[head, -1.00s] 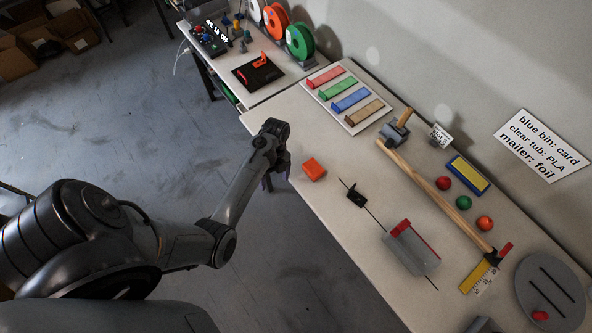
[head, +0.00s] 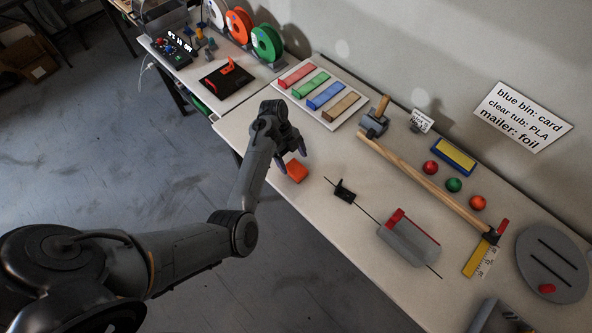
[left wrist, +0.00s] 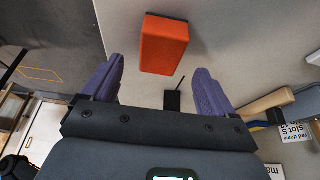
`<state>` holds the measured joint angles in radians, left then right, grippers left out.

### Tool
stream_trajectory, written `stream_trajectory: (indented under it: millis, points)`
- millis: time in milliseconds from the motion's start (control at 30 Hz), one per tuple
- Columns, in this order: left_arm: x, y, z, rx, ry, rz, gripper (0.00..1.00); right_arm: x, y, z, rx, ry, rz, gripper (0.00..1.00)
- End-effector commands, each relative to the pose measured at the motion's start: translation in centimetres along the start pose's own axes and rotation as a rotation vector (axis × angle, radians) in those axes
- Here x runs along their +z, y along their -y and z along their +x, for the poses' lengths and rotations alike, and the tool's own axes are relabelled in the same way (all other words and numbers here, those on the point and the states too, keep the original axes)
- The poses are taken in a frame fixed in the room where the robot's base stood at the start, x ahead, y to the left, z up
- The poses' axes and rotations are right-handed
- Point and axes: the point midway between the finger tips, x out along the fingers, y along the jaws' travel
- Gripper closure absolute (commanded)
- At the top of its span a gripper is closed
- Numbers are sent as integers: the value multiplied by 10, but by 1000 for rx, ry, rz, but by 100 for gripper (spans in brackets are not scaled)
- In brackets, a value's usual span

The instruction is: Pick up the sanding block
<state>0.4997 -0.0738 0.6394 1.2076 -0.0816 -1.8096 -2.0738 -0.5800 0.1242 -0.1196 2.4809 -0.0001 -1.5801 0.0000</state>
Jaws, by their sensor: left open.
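An orange block (head: 297,171), the one that fits the sanding block, lies on the bench near its front edge. It also shows in the left wrist view (left wrist: 165,45), beyond and between my fingertips. My left gripper (head: 291,156) is open, with its purple fingers (left wrist: 160,66) spread on either side of the block's line. The fingers are close above the block in the head view; I see no grip on it. My right gripper is not in view.
A black clip (head: 344,191) on a thin dark line and a grey block with a red top (head: 408,240) lie to the right. A long wooden handle (head: 425,185) crosses behind. A tray of coloured bars (head: 345,115) stands behind the gripper. Bench around the block is clear.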

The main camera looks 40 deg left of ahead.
Motion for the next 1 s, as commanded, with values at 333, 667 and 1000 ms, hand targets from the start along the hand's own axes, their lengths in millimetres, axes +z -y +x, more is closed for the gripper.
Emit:
stream_trajectory:
  millis: [333,667,1000]
  points:
    - [2,0,38,2,-1,-1,13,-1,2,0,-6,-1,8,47]
    - [2,0,52,0,-1,-1,13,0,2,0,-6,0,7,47]
    - [2,0,52,0,-1,0,50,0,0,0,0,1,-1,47]
